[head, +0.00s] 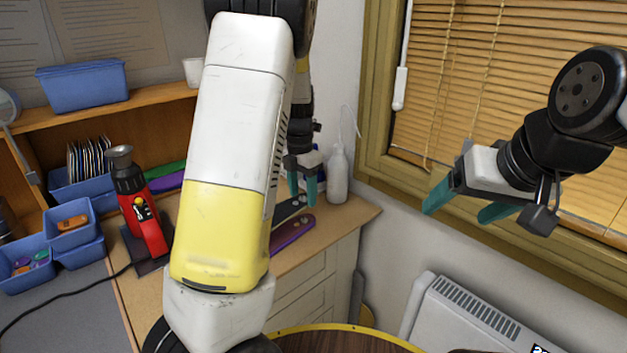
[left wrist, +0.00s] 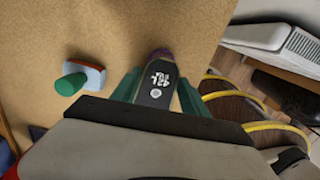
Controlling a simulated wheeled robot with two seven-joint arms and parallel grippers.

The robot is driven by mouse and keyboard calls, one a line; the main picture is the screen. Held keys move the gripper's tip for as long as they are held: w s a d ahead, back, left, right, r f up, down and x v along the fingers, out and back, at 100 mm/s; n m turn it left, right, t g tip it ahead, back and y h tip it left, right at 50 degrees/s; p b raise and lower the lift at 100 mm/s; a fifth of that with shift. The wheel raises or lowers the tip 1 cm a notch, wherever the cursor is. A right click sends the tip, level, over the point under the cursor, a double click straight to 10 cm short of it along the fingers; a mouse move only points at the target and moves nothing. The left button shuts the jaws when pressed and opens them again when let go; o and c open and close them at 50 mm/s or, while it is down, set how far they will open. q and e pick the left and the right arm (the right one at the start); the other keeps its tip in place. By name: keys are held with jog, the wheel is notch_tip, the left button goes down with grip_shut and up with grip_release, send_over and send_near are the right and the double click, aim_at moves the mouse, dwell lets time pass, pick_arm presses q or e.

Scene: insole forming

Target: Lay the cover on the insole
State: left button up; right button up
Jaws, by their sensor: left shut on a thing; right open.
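In the head view my left gripper (head: 302,190) points down over the wooden bench at the back. In the left wrist view its teal fingers (left wrist: 158,95) stand on both sides of a black piece (left wrist: 156,85) marked "42 L EVA", and it is shut on this piece. A bit of purple (left wrist: 162,54) shows at the piece's far end. In the head view a dark, sole-shaped piece (head: 288,208) lies near the fingertips, and a purple one (head: 292,235) is in front of it. I cannot tell which is the cover. My right gripper (head: 468,205) is open and empty before the window.
A red tool (head: 142,215) with a black top stands on the bench, left of my left arm. Blue bins (head: 70,222) are further left. A green-handled object (left wrist: 75,82) lies in the left wrist view.

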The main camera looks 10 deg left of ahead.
aim_at(304, 221)
pick_arm(q)
jog(key=shift+f, duration=3.1)
jog(key=shift+f, duration=0.25)
jog(key=shift+s+f, duration=0.25)
jog(key=shift+f, duration=0.2)
jog(key=o, duration=1.5)
jog(key=shift+c, duration=0.2)
jog(key=shift+w+a+r, duration=0.1)
jog(key=shift+r, duration=4.2)
